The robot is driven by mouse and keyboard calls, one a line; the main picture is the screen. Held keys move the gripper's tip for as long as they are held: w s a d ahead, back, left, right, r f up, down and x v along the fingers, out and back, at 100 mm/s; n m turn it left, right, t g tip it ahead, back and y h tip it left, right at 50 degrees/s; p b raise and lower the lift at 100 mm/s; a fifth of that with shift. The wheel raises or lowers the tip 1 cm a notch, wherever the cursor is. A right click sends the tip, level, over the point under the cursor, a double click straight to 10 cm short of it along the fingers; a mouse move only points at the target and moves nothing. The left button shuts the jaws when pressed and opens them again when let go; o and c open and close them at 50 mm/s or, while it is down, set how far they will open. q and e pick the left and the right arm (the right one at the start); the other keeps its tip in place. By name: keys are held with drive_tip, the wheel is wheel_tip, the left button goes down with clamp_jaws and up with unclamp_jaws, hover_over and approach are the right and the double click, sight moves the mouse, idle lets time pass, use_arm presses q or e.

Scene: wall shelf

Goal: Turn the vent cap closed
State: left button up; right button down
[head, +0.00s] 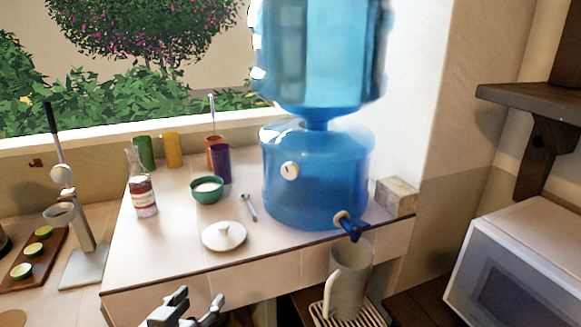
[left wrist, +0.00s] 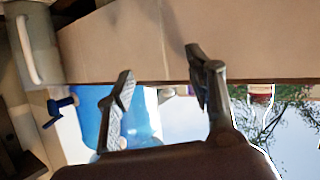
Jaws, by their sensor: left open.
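The vent cap (head: 289,170) is a small round white knob with a dark mark, on the front left of the blue water dispenser (head: 325,195) in the head view. My left gripper (head: 201,296) is at the bottom of the head view, in front of and below the counter edge, well apart from the cap. Its fingers are spread and empty, also in the left wrist view (left wrist: 160,60). That view shows part of the blue dispenser (left wrist: 88,112) beyond the fingers; I cannot make out the cap there. My right gripper is in neither view.
A blue spigot (head: 349,226) sticks out above a grey pitcher (head: 348,280). A white lid (head: 224,236), a spoon (head: 248,207), a green bowl (head: 207,189), and a bottle (head: 143,190) stand on the counter (head: 180,255). A microwave (head: 520,270) is at right.

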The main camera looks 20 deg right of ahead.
use_arm(q)
drive_tip(key=s+d+r+m+t+h, duration=0.1)
drive_tip(key=d+r+h, duration=0.15)
drive_tip(key=r, duration=0.35)
drive_tip(key=d+r+m+h, duration=0.1)
drive_tip(key=d+r, duration=0.2)
drive_tip(key=r, duration=0.3)
drive_tip(key=m+h, duration=0.2)
approach(288, 174)
drive_tip(key=shift+t, duration=0.3)
drive_tip(key=p+x, duration=0.3)
drive_tip(key=x, duration=0.4)
drive_tip(key=shift+d, duration=0.25)
drive_tip(key=shift+w+d+f, duration=0.15)
drive_tip(key=shift+w+d, duration=0.35)
drive_tip(key=shift+w, duration=0.05)
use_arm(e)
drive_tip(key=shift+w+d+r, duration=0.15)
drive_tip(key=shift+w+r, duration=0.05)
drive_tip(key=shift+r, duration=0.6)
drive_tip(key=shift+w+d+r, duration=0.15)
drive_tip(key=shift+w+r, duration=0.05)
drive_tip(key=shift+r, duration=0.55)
use_arm(q)
drive_tip(key=shift+c, duration=0.5)
drive_tip(key=c, duration=1.1)
drive_tip(key=shift+o, duration=0.2)
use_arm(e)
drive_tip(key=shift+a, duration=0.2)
